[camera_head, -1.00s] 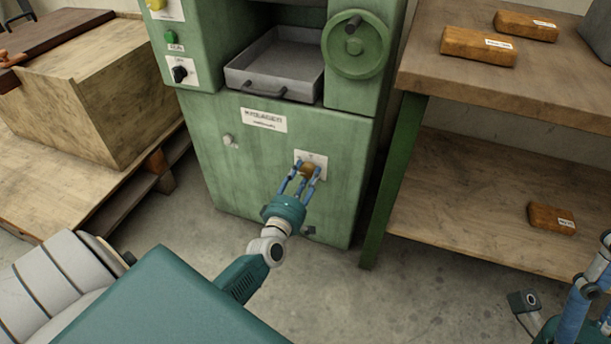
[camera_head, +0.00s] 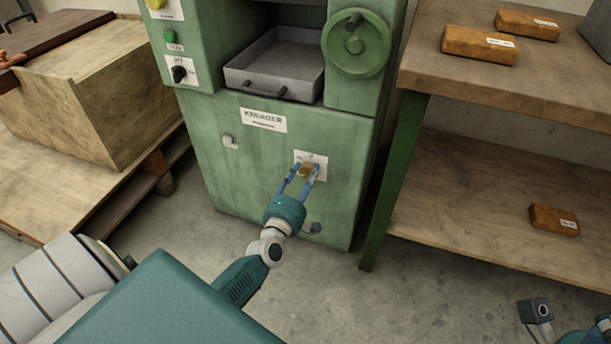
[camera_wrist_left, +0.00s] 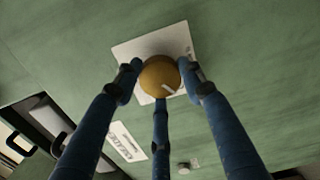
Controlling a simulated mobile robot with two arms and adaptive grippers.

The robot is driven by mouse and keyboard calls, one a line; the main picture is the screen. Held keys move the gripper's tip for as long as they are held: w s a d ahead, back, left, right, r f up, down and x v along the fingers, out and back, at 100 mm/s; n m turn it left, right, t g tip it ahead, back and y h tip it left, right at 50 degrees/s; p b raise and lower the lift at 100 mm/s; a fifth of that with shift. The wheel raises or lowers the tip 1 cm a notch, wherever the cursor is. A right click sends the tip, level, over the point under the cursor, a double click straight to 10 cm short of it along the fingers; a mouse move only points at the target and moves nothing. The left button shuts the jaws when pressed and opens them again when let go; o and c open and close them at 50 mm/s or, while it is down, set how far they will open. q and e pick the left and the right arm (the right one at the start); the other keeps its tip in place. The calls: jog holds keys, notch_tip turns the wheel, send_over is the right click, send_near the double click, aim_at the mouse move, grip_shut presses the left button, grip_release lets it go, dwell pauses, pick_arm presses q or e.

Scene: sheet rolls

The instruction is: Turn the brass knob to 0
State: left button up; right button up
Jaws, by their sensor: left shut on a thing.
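The brass knob (camera_head: 306,171) sits on a white plate (camera_head: 318,159) low on the front of the green machine. My left gripper (camera_head: 305,174) reaches it from below, with its blue fingers shut around the knob. In the left wrist view, the round knob (camera_wrist_left: 160,76) is between the three fingers of my left gripper (camera_wrist_left: 160,82). A pale pointer mark on the knob slants there toward the lower middle. The fingers and knob hide part of the plate, and I cannot read its scale. Only a sliver of my right gripper (camera_head: 604,324) shows at the lower right edge.
The green machine (camera_head: 215,140) carries a grey tray (camera_head: 275,85) and a handwheel (camera_head: 355,45) above the knob. A wooden bench (camera_head: 500,85) with brown blocks stands right. A wooden crate (camera_head: 130,100) on a pallet is left. Concrete floor lies open in front.

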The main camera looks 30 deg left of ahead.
pick_arm(q)
jog(key=shift+f, duration=0.1)
jog(key=o, duration=1.2)
jog(key=shift+c, duration=0.2)
jog(key=v, duration=1.2)
